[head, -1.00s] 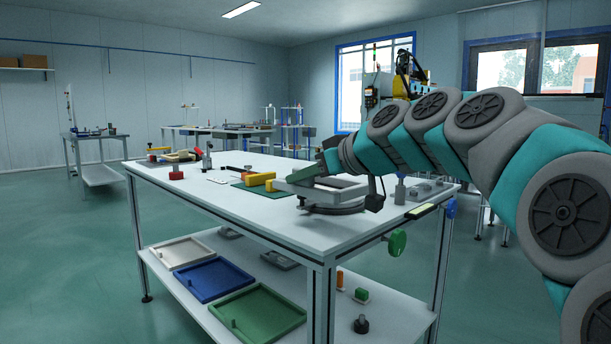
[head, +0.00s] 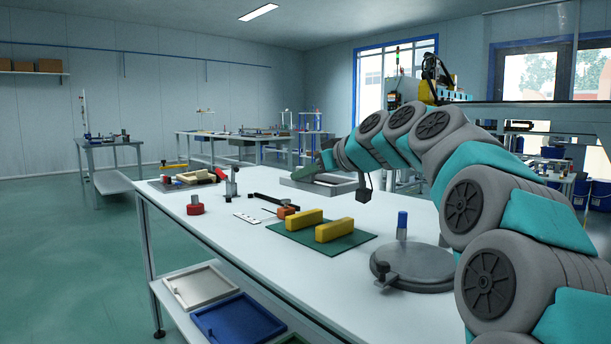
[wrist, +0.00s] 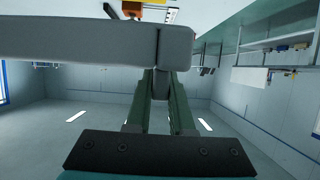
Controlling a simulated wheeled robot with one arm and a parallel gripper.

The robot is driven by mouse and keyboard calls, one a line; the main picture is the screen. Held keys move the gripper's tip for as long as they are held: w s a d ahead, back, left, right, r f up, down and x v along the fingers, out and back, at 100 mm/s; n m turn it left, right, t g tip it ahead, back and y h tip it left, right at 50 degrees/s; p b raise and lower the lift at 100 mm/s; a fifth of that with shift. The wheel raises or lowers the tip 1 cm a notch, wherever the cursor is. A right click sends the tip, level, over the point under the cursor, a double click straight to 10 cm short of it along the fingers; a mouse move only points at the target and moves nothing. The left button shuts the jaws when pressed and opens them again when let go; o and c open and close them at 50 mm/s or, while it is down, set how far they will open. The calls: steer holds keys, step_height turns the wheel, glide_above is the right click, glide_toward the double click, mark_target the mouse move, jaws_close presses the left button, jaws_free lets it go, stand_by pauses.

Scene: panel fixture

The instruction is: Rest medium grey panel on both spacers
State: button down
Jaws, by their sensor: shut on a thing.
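The medium grey panel (head: 312,186) looks like a shallow frame with a raised rim. My gripper (head: 305,174) is shut on it, seen beyond the spacers in the head view. Its height over the table is hard to tell. In the wrist view the panel (wrist: 80,40) crosses the top as a thick grey bar, at the fingers of my gripper (wrist: 160,88). Two yellow blocks, apparently the spacers, lie side by side with a gap on a green mat: one (head: 290,219) left, the other (head: 335,232) right. Their tops are bare and the panel is apart from them.
The white table (head: 235,255) carries a round dark grey disc (head: 413,268) with a handle at right and a blue-capped post (head: 402,225) behind it.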

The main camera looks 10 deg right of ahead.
steer(key=shift+w+a, duration=0.15)
steer(key=shift+w, duration=0.5)
steer(key=shift+s+r, duration=0.1)
steer(key=shift+b, duration=0.3)
steer(key=shift+f, duration=0.35)
step_height(320, 180, down, 6)
steer(key=b, duration=0.6)
steer(key=shift+f, duration=0.1)
steer(key=shift+f+b, duration=0.55)
steer(key=shift+f, duration=0.05)
steer(key=c, duration=0.7)
jaws_free()
